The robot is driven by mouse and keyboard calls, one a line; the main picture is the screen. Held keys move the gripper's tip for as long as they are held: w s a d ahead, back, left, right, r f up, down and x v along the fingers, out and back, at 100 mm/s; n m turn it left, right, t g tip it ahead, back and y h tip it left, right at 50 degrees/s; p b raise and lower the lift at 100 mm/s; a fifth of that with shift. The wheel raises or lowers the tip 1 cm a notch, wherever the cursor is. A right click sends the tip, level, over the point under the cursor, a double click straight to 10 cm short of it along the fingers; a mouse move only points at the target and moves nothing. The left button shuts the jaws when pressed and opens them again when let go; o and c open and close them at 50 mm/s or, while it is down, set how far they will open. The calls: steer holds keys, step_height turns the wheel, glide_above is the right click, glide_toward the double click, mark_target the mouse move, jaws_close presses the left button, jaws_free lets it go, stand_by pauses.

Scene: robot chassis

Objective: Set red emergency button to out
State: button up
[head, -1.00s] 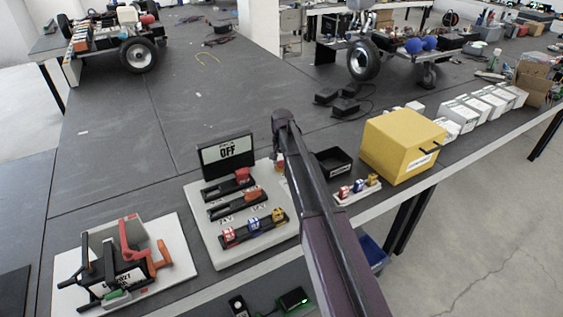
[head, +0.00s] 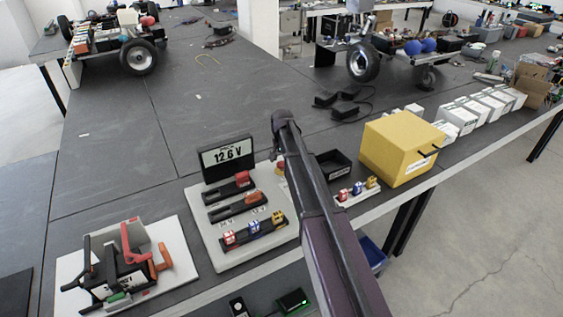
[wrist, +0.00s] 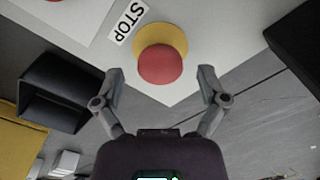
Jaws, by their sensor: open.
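The red emergency button (wrist: 160,66) sits on a yellow base (wrist: 162,37) on a pale board, beside a STOP label (wrist: 130,22). In the wrist view it lies ahead of and between the spread fingers of my gripper (wrist: 160,85), which is open and empty. I cannot tell whether the fingers touch it. In the head view only a small red part of the button (head: 281,167) shows beside my arm, which hides the rest. The display (head: 226,156) on the board reads 12.6 V.
Red switches (head: 242,179) and a row of coloured fuses (head: 254,229) are on the same board (head: 217,255). A black tray (head: 333,163) and a yellow box (head: 401,147) stand to the right. A lever fixture (head: 128,262) is at the left.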

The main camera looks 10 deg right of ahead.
mark_target(282, 163)
steer(key=shift+f, duration=0.15)
steer(key=shift+f+b, duration=0.7)
steer(key=shift+b, duration=0.15)
step_height(282, 163, up, 14)
steer(key=p, duration=1.4)
steer(key=s+n, duration=0.5)
steer(key=s, duration=2.2)
steer(key=shift+r+p, duration=0.45)
steer(key=shift+s, duration=0.15)
steer(key=shift+s, duration=0.95)
stand_by(0.7)
